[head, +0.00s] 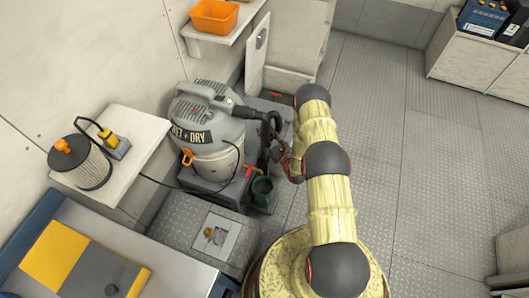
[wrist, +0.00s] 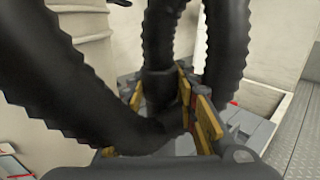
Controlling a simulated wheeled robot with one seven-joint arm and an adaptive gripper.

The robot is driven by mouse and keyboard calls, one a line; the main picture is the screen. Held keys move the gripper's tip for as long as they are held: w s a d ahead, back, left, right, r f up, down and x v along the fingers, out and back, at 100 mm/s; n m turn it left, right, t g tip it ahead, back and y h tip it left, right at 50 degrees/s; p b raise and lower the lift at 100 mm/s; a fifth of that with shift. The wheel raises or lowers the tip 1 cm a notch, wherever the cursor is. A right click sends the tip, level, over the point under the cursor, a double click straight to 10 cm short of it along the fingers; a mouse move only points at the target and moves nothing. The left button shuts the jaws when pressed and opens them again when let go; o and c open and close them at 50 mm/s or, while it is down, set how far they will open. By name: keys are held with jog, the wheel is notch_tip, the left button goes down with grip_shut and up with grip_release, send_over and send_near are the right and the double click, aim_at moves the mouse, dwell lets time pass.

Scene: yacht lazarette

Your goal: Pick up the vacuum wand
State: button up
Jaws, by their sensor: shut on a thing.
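The grey wet-and-dry vacuum (head: 207,125) stands on a low grey base beside the wall, its black hose (head: 255,113) reaching right toward my arm. In the wrist view the ribbed black hose (wrist: 225,50) loops around my gripper. My gripper (wrist: 172,115), with yellow finger pads, is shut on a smooth black tubular piece (wrist: 158,88) among the hose loops, which looks like the vacuum wand's handle end. The lower part of the piece is hidden by the fingers and hose. In the head view my gripper (head: 278,152) is dark, small and partly hidden by my arm.
A green cup (head: 262,190) stands at the base's front corner. A shelf with a filter cartridge (head: 80,163) and a yellow-and-grey device (head: 115,145) is at left. An orange bin (head: 214,16) sits on an upper shelf. The floor at right (head: 420,170) is clear.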

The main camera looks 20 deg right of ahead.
jog(key=shift+c, duration=1.4)
jog(key=shift+r, duration=0.15)
notch_tip(320, 180, up, 28)
jog(key=p, duration=0.9)
jog(key=shift+p, duration=0.35)
